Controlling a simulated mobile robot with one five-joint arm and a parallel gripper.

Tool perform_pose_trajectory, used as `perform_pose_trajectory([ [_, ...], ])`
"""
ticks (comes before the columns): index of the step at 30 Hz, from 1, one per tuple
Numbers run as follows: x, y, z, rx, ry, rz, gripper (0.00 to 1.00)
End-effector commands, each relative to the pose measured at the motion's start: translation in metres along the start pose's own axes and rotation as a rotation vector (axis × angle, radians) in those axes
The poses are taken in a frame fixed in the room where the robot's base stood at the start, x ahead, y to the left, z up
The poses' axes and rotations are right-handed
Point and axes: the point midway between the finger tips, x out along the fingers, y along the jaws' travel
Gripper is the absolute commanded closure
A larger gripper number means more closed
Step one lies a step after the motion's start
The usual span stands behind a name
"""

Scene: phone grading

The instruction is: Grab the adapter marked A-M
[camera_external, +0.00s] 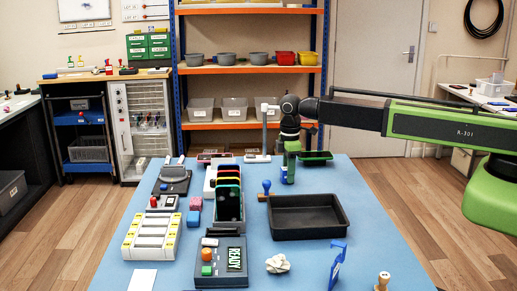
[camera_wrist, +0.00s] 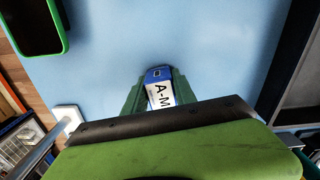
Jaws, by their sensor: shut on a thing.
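The adapter marked A-M (camera_wrist: 159,93) is a blue block with a white label, and it shows in the wrist view between the green fingers. My gripper (camera_wrist: 158,88) is shut on it. In the external view my gripper (camera_external: 290,160) points down over the far part of the blue table, and the blue adapter (camera_external: 284,175) shows at its fingertips. I cannot tell whether the adapter touches the table.
A black tray (camera_external: 309,235) lies just in front of my gripper. A blue stamp-like object (camera_external: 266,187) stands at its left. A rack of phones (camera_external: 229,222) is further left. A green-edged phone (camera_external: 315,155) lies behind. Bare table shows around the adapter in the wrist view.

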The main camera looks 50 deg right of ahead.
Motion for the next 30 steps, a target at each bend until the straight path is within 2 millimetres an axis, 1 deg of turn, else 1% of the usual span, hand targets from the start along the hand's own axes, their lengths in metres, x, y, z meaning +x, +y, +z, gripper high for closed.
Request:
perform_pose_trajectory([
  [1,0.0,0.0,0.0,0.0,0.0,0.0,0.9],
  [3,0.0,0.0,0.0,0.0,0.0,0.0,0.99],
  [11,0.0,0.0,0.0,0.0,0.0,0.0,1.0],
  [14,-0.005,0.0,0.0,0.0,0.0,0.0,1.0],
  [17,-0.016,0.0,0.0,0.0,0.0,0.0,1.0],
  [20,-0.033,0.0,0.0,0.0,0.0,0.0,1.0],
  [27,-0.085,0.0,0.0,0.0,0.0,0.0,1.0],
  [30,-0.099,0.0,0.0,0.0,0.0,0.0,1.0],
])
